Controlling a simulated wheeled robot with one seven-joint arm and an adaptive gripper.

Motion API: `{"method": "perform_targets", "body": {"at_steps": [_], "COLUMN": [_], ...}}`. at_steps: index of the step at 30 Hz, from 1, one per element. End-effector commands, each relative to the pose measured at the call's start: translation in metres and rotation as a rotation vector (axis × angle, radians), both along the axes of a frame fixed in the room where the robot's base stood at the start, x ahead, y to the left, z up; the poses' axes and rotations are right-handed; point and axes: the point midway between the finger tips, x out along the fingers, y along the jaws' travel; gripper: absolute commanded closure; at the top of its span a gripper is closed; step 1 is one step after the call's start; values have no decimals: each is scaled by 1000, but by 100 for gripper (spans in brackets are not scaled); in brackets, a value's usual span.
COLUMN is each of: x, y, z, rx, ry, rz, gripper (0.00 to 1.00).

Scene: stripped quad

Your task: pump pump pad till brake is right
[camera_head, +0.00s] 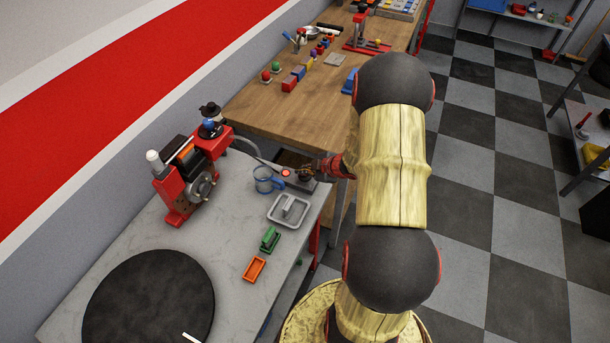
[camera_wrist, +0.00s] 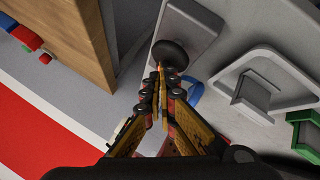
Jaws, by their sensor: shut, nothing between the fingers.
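The pump pad (camera_wrist: 170,54) is a dark round knob on a grey box (camera_wrist: 198,22) in the wrist view. In the head view the box (camera_head: 300,184) sits at the right edge of the grey bench, with a lit red spot (camera_head: 286,172) on it. My gripper (camera_wrist: 158,82) is shut and empty, its fingertips at the pad's near edge; I cannot tell if they touch it. In the head view my gripper (camera_head: 317,171) is over the box and partly hides the pad. A red machine (camera_head: 172,190) with a round metal part stands at the left; I cannot tell its brake state.
A blue clear mug (camera_head: 264,181) stands close left of the box. A black disc (camera_head: 148,300) fills the front left. A wooden table (camera_head: 262,110) adjoins behind.

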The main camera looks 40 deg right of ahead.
Motion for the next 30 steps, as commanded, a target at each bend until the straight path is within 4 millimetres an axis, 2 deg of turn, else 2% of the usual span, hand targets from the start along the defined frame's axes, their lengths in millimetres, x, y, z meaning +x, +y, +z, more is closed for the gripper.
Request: {"method": "perform_targets", "body": {"at_steps": [30], "x": [0], "y": [0], "z": [-12], "rx": [1], "ry": [1], "rz": [-1], "gripper": [100]}}
